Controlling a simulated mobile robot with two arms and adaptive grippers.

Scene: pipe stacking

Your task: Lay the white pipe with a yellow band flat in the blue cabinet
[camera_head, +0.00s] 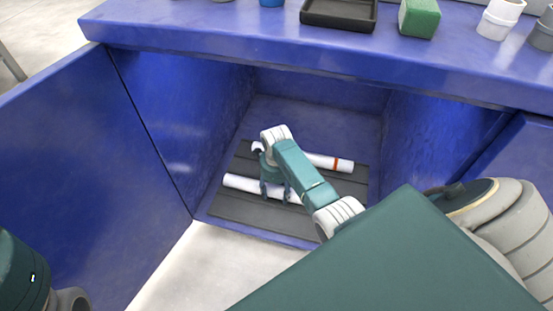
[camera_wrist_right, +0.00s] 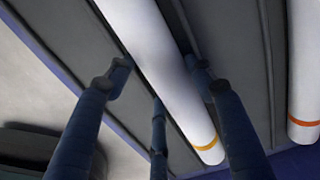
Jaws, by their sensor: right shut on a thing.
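The white pipe with a yellow band (camera_wrist_right: 165,65) lies flat, or very nearly so, over a dark grooved mat in the blue cabinet (camera_head: 315,108). In the head view the pipe (camera_head: 243,183) is the nearer one, with its right part hidden by my arm. Its yellow band shows near the lower end in the wrist view. My right gripper (camera_head: 275,190) reaches down into the cabinet, its fingers shut on this pipe from both sides; they also show in the wrist view (camera_wrist_right: 160,82). My left gripper is out of view; only part of my left arm shows at lower left.
A second white pipe with a red-orange band (camera_head: 328,162) lies farther back on the dark grooved mat (camera_head: 258,212). The cabinet door (camera_head: 85,170) stands open at left.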

